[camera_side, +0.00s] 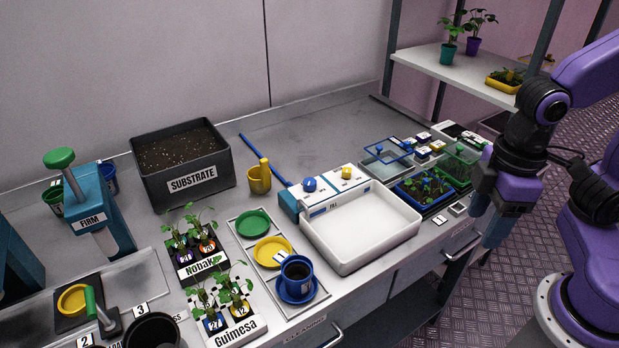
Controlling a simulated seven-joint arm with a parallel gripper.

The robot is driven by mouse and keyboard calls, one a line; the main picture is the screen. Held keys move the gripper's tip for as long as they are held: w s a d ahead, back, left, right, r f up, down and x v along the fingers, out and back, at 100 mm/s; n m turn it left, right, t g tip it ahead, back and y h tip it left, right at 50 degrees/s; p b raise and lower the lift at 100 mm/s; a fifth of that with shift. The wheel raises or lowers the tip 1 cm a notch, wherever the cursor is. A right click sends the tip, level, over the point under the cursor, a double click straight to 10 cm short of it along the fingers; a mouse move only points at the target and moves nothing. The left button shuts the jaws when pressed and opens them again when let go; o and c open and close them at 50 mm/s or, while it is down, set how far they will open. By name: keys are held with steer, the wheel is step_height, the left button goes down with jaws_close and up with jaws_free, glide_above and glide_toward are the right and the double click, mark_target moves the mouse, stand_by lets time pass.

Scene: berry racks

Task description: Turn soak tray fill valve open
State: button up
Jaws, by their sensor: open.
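The white soak tray (345,262) sits empty near the table's front edge. A white and blue valve block stands along its back side. A blue knob (310,184) is on the left of the block and a yellow knob (347,171) on the right. How far either knob is turned is too small to tell. My gripper (487,228) is open and empty, pointing down at the right end of the table, well right of the tray and apart from both knobs.
A blue seedling tray (434,207) and clear-lidded boxes lie between my gripper and the soak tray. The table's back middle is clear.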

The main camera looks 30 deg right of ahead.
steer(key=w+a+r+m, duration=0.3)
steer(key=w+a+m, duration=0.35)
steer(key=w, duration=0.45)
steer(key=r+m, duration=0.2)
steer(key=m, duration=1.3)
glide_above(310, 181)
steer(key=shift+h, duration=0.3)
step_height(310, 181, down, 18)
steer(key=shift+a+r, duration=0.1)
steer(key=shift+r, duration=0.15)
steer(key=c, duration=1)
